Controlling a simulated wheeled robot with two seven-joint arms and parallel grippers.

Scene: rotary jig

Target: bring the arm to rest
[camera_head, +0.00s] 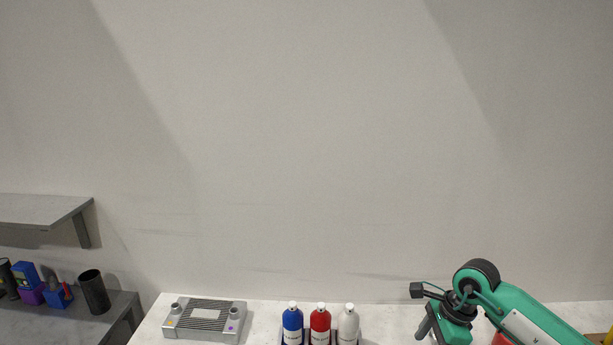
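My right arm, green with black joints, comes in from the lower right and is bent at a raised joint above the light table. My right gripper (426,325) hangs at its end, partly cut off by the bottom edge. Its dark finger parts show, but the gap between them is not clear. My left arm and gripper are not in view.
A grey ribbed metal unit (205,319) lies on the table (262,322) at the left. Blue (292,325), red (320,325) and white (348,325) bottles stand in a row at the middle front. A grey shelf (45,208) and a black cup (94,292) are far left.

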